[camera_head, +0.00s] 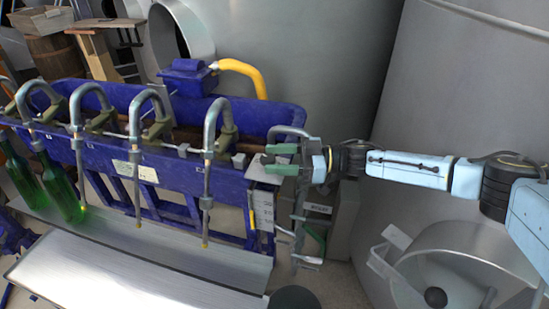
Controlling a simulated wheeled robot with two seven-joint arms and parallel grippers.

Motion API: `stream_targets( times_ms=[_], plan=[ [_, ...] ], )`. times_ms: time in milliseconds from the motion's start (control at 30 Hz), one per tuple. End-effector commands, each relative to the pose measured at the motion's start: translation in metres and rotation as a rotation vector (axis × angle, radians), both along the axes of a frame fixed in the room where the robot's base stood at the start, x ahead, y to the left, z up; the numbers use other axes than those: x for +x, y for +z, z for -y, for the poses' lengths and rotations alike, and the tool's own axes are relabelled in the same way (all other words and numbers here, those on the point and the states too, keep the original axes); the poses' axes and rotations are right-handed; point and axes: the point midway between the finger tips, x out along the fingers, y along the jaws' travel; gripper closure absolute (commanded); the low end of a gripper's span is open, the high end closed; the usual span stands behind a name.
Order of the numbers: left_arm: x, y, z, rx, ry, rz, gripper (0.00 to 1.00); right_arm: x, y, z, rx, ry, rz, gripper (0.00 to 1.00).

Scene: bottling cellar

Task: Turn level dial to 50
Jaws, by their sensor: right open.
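The blue filling machine (170,171) carries several curved metal spouts along its front. I cannot make out a level dial with a readable number. A pale plate (266,173) is at the machine's right end, partly hidden by my right gripper. A narrow pale strip with marks (264,212) hangs below it; its marks are too small to read. My right gripper (268,160) comes in from the right with green fingers pointing left. It is open, with its fingertips at the machine's right end; I cannot tell whether they touch it. My left gripper is not in view.
Green bottles (57,187) stand at the left on a metal shelf (120,228). A yellow hose (245,74) rises behind the machine. Large steel tanks (330,70) close off the back and right. A round open hatch (455,270) is at the lower right.

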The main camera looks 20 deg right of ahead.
Motion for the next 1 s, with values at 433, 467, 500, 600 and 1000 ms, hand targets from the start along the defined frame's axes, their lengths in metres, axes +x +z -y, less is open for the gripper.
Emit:
stream_targets(
  times_ms=[433,467,500,600,1000],
  plan=[
    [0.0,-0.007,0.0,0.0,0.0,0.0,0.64,-0.03,-0.001,0.09,-0.003,-0.005,-0.002,0.46],
    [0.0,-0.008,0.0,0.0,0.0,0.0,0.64,-0.032,-0.001,0.094,-0.003,-0.004,-0.002,0.46],
    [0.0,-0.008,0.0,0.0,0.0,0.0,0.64,-0.034,-0.001,0.1,-0.002,-0.004,-0.002,0.46],
    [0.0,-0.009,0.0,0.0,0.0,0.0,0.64,-0.038,-0.001,0.111,-0.001,-0.003,0.0,0.46],
    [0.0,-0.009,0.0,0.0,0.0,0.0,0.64,-0.041,0.0,0.119,0.0,-0.001,0.0,0.46]
  ],
)
